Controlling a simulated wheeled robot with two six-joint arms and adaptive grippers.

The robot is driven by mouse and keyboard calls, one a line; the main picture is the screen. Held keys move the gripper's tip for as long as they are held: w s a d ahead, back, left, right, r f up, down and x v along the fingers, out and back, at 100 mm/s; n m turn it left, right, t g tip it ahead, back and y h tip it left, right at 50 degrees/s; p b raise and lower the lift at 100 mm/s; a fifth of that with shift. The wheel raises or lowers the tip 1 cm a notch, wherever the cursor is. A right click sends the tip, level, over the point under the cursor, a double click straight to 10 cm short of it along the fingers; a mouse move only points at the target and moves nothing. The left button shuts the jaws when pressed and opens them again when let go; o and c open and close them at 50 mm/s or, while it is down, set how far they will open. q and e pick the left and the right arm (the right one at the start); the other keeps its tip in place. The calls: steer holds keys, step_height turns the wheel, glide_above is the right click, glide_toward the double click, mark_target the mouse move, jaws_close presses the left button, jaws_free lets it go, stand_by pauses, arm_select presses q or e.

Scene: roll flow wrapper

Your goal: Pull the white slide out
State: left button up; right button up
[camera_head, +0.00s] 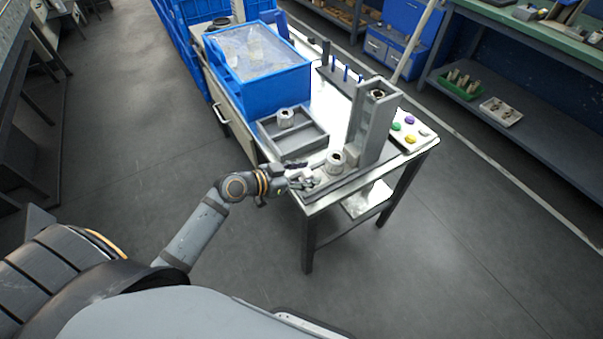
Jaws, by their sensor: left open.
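My left gripper (306,179) reaches in from the left to the near corner of the table (340,183). Its fingers are apart, low over the tabletop, in front of a grey ring-shaped part (336,162). That part lies at the foot of the tall grey upright tower (371,125). I cannot clearly make out the white slide; a small pale piece close to the fingertips is too small to tell, and whether they touch it is unclear. My right gripper is not in view.
A grey tray (318,128) holding a round part (285,117) sits behind the gripper. A blue bin (268,92) stands farther back. A white button panel (424,138) is right of the tower. The floor (430,260) in front is clear.

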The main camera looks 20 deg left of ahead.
arm_select(q)
steer(key=v, duration=0.5)
steer(key=shift+s+a, duration=0.35)
steer(key=shift+s+a+r, duration=0.35)
steer(key=shift+s, duration=0.2)
steer(key=w+a+f+n+y+p, duration=0.2)
steer(key=a+f+n+y, duration=0.1)
steer(key=a+f, duration=0.5)
steer(key=s+a+f+n+g+y+p, duration=0.1)
steer(key=s+a+f+n+y, duration=0.2)
steer(key=a+f, duration=0.4)
steer(key=s+a+f+g+y+p, duration=0.1)
steer(key=s+a+f+y, duration=0.1)
steer(key=s+a+f, duration=0.5)
steer(key=s+d+f+n+g+y+p, duration=0.1)
steer(key=s+d+f+g+y+p, duration=0.15)
steer(key=s+f, duration=0.75)
steer(key=s+d+f+g, duration=0.2)
steer(key=s+d+f, duration=0.3)
steer(key=s, duration=0.3)
steer(key=s+d+f+g+h+p, duration=0.1)
steer(key=s+d+f+g, duration=0.2)
steer(key=s+d+f, duration=0.2)
steer(key=s+d, duration=0.1)
steer(key=s, duration=0.2)
steer(key=shift+d, duration=0.4)
